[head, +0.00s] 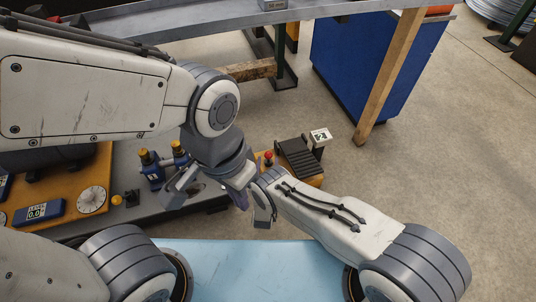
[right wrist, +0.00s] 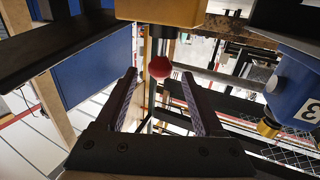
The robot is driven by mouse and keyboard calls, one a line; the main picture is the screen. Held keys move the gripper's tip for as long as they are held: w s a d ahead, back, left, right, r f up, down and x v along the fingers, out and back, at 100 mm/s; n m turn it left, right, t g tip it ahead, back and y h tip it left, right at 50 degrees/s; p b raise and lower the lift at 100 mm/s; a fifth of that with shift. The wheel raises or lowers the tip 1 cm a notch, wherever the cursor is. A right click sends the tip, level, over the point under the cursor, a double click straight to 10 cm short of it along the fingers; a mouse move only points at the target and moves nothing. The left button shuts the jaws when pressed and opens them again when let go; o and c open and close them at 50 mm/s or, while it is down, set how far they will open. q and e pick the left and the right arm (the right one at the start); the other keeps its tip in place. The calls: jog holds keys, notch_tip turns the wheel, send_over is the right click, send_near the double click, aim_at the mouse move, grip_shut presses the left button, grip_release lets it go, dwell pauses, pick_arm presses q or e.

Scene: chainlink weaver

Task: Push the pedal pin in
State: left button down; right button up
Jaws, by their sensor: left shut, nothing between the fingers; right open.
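The pedal pin shows as a red ball knob (head: 268,156) at the yellow base of the black ribbed pedal (head: 298,156). In the right wrist view, the red knob (right wrist: 159,67) sits on a short metal shaft from a yellow block (right wrist: 165,10). My right gripper (right wrist: 159,76) is open, and the knob appears between its fingertips without visible contact. Its exact depth cannot be told. In the head view the right fingers are mostly hidden near the knob. My left gripper (head: 241,201) is shut and empty, pointing down, left of my right wrist.
Blue fixtures with gold tops (head: 152,168) stand on the grey bench left of the pedal. A blue one marked 3 (right wrist: 298,88) shows in the right wrist view. A yellow panel (head: 75,192) lies far left. My two arms are close together near the pedal.

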jog(key=s+p, duration=0.1)
jog(key=s, duration=0.5)
jog(key=shift+s+a+p, duration=0.2)
jog(key=shift+p, duration=0.1)
